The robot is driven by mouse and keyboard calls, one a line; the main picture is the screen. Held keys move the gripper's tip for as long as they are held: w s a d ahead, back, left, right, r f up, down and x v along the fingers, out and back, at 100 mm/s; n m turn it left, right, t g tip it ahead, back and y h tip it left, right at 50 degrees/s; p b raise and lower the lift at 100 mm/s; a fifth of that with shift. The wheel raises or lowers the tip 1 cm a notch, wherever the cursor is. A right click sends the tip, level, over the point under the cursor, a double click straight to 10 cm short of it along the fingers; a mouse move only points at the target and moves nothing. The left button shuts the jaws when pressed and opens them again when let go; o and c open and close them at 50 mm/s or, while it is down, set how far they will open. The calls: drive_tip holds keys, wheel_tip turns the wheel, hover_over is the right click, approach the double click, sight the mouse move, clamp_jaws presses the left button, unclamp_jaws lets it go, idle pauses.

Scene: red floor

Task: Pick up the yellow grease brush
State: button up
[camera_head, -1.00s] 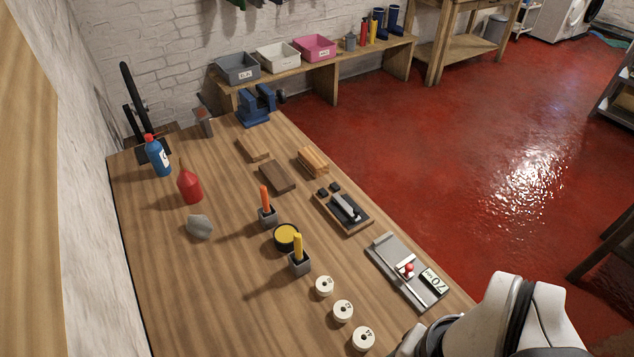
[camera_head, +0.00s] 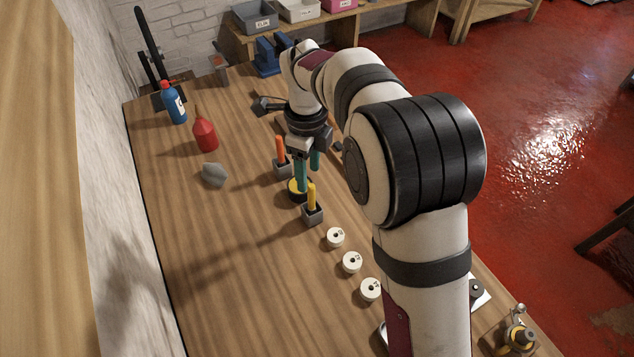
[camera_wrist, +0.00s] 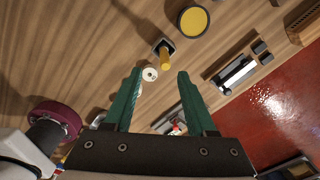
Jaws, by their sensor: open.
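The yellow grease brush (camera_head: 311,196) stands upright in a small grey holder (camera_head: 312,216) on the wooden bench. In the wrist view the yellow brush (camera_wrist: 165,59) shows end-on, between and beyond the fingertips, with its holder (camera_wrist: 159,45) around its base. My gripper (camera_head: 308,180) has green fingers and hangs pointing down over the bench, just behind the brush in the head view. In the wrist view my gripper (camera_wrist: 160,73) is open, with nothing between its fingers. The fingers appear apart from the brush.
A round tin with a yellow top (camera_wrist: 194,20) stands close to the brush. An orange-handled brush (camera_head: 281,150) stands in another holder behind. Several white round weights (camera_head: 335,237) lie in front. A grey stone (camera_head: 214,174) and red bottle (camera_head: 204,134) stand left. The left front bench is clear.

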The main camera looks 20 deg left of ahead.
sight(311, 194)
drive_tip(key=f, duration=0.9)
drive_tip(key=shift+w+d+f, duration=0.1)
drive_tip(key=shift+w, duration=0.3)
clamp_jaws()
